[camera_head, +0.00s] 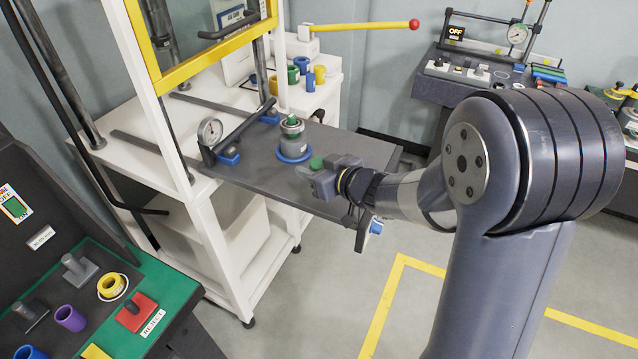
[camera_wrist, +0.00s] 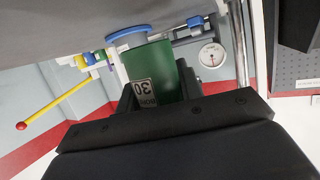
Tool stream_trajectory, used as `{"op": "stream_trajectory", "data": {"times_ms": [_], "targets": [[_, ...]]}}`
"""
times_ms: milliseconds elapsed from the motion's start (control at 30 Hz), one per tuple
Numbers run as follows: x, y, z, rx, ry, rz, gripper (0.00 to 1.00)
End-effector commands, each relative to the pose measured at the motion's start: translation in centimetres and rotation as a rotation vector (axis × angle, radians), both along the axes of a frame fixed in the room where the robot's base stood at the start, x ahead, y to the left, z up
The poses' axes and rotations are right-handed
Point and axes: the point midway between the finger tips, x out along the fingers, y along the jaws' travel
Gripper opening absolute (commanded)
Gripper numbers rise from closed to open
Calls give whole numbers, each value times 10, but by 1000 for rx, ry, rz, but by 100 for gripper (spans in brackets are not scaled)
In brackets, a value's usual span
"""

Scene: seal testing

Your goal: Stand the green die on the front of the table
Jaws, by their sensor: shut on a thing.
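The green die (camera_wrist: 150,72) is a cylinder with a white label reading 30. My gripper (camera_wrist: 155,95) is shut on it in the wrist view, which looks upside down. In the head view the die's green top (camera_head: 316,163) shows just above my gripper (camera_head: 328,180), and the jaws hide most of it. The gripper is over the front part of the grey table (camera_head: 245,172), near its front edge. I cannot tell whether the die's base touches the table or hangs slightly above it.
A grey canister (camera_head: 292,141) with a green top stands on a blue ring (camera_head: 293,157) just behind the die. A dial gauge (camera_head: 210,131) stands at the table's left. Several coloured cylinders sit on the white bench behind. The table's right part is clear.

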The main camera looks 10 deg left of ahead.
Motion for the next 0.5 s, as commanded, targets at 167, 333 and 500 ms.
{"op": "stream_trajectory", "data": {"times_ms": [167, 333, 500], "targets": [[0, 0, -22, 1, 2, -1, 3], [0, 0, -40, 1, 0, -1, 3], [0, 0, -40, 1, -3, -1, 3]]}}
